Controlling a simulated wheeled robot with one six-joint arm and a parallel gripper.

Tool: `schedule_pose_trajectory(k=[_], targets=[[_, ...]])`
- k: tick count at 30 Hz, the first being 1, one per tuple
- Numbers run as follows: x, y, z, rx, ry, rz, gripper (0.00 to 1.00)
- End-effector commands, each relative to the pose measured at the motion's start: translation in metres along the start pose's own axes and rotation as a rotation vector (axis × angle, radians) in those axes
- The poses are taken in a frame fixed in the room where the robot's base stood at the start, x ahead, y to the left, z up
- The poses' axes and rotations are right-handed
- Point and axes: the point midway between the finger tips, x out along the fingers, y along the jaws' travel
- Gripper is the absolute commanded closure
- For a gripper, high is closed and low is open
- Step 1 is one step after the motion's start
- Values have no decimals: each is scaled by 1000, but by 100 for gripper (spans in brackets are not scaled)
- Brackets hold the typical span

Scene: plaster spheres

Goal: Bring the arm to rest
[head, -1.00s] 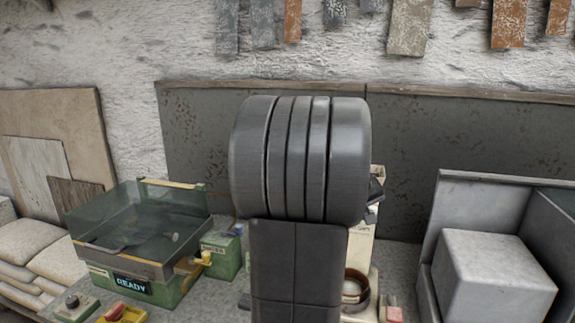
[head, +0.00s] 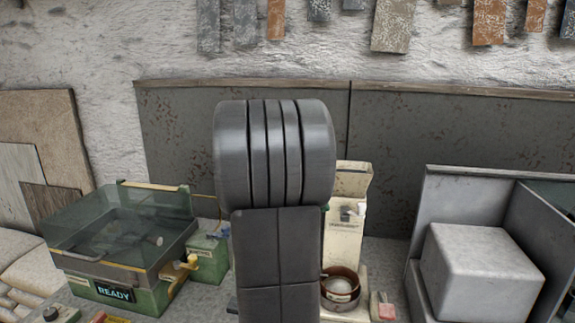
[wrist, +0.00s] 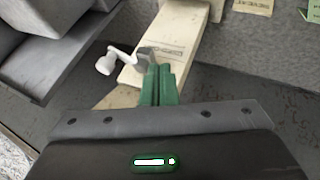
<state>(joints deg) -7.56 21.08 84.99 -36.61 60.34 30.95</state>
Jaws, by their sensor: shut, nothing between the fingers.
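My gripper (wrist: 157,85) shows in the wrist view as two green fingers, closed together with nothing between them. Beyond the fingertips is a cream dispenser-like machine (wrist: 175,42) with a white-knobbed crank (wrist: 112,62); I cannot tell whether they touch. In the head view my dark arm stands upright in the middle and hides my gripper almost wholly. The cream machine (head: 346,232) shows just to the right of the arm, partly covered by it. A brown cup (head: 340,303) at its foot holds a pale round thing (head: 340,284).
At left on the bench is a green machine with a clear bin (head: 120,235) and a READY display (head: 114,292). A small green box (head: 209,258) is beside it. At right a grey bin (head: 425,215) holds a pale grey block (head: 480,272). A dark panel (head: 180,140) backs the bench.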

Motion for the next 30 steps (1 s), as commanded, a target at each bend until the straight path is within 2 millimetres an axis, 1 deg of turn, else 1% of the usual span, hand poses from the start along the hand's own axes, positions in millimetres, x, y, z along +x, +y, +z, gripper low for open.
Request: schedule_pose_trajectory(k=[1, 2, 3, 6, 12, 18, 30], targets=[[-6, -9, 0, -2, 6, -3, 100], [-11, -12, 0, -2, 5, -2, 100], [-21, -10, -1, 0, 7, -2, 100], [-39, -9, 0, 0, 6, -2, 100], [-65, -9, 0, -2, 3, -2, 100], [-74, -8, 0, -2, 1, -1, 100], [-75, -7, 0, -3, 1, -3, 100]])
